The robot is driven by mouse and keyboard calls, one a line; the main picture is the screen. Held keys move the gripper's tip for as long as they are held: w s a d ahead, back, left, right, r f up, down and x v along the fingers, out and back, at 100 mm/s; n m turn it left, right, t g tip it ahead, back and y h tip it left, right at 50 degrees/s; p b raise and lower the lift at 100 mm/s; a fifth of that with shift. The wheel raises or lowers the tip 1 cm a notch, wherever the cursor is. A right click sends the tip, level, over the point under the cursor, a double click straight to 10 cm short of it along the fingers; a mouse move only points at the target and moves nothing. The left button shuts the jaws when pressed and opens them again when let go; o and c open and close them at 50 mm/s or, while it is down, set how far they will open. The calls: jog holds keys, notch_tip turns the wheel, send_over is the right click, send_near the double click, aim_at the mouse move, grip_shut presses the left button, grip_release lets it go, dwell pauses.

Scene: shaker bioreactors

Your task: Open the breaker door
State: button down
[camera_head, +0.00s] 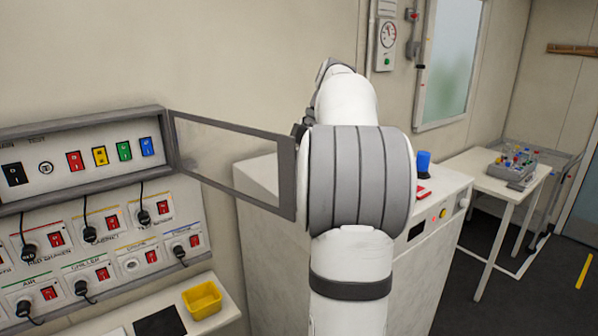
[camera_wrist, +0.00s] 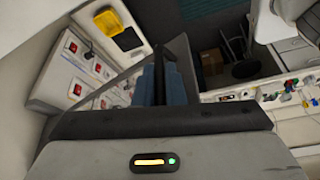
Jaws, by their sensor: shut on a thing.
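The breaker door (camera_head: 232,127) is a clear panel in a dark grey frame. It stands swung out to the right from the panel box (camera_head: 85,115), hinged at the box's right edge, so the box front is uncovered. In the wrist view the door's dark frame (camera_wrist: 118,80) runs slantwise to my gripper (camera_wrist: 162,86). The gripper's blue-grey fingers are shut on the frame at the door's free edge. In the head view my arm hides the fingers and part of that edge.
The box shows a black switch (camera_head: 14,174) and coloured switches. Below are plugs, red switches and a yellow tray (camera_head: 202,299). A white cabinet (camera_head: 262,180) stands behind the door. A white table (camera_head: 500,180) with coloured items is at the right, with open floor before it.

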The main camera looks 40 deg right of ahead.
jog(key=c, duration=1.5)
grip_release()
jog(key=shift+w+a, duration=0.15)
jog(key=shift+a, duration=0.05)
jog(key=v, duration=0.8)
jog(key=shift+f, duration=0.1)
